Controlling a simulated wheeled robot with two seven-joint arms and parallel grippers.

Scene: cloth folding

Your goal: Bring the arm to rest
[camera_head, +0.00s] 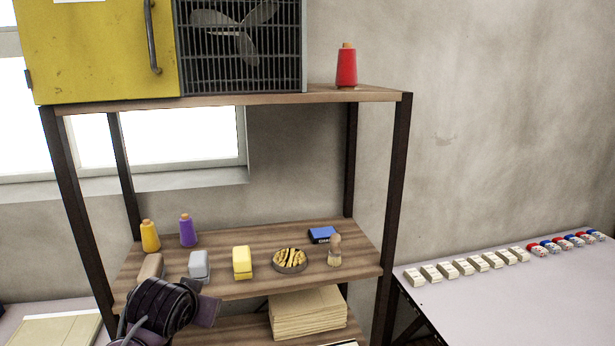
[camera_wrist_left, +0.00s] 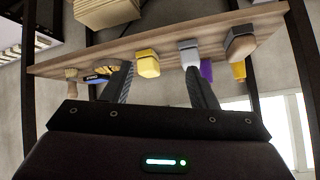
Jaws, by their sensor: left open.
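My left arm comes in at the lower left of the head view. Its dark gripper (camera_head: 204,310) is in front of the shelf's middle board (camera_head: 225,285), near the left part of its front edge. In the left wrist view the two fingers (camera_wrist_left: 161,88) are spread apart with nothing held between them. A yellow block (camera_wrist_left: 147,63) and a grey block (camera_wrist_left: 189,53) show beyond the fingers, apart from them as far as I can tell. My right gripper is not in view.
The middle board carries a yellow spool (camera_head: 150,236), purple spool (camera_head: 188,231), brown item (camera_head: 151,267), striped bowl (camera_head: 290,261), wooden shaker (camera_head: 335,251) and blue box (camera_head: 322,235). Dark shelf posts (camera_head: 392,200) flank it. A stack of boards (camera_head: 308,313) lies below. A white table (camera_head: 480,300) stands right.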

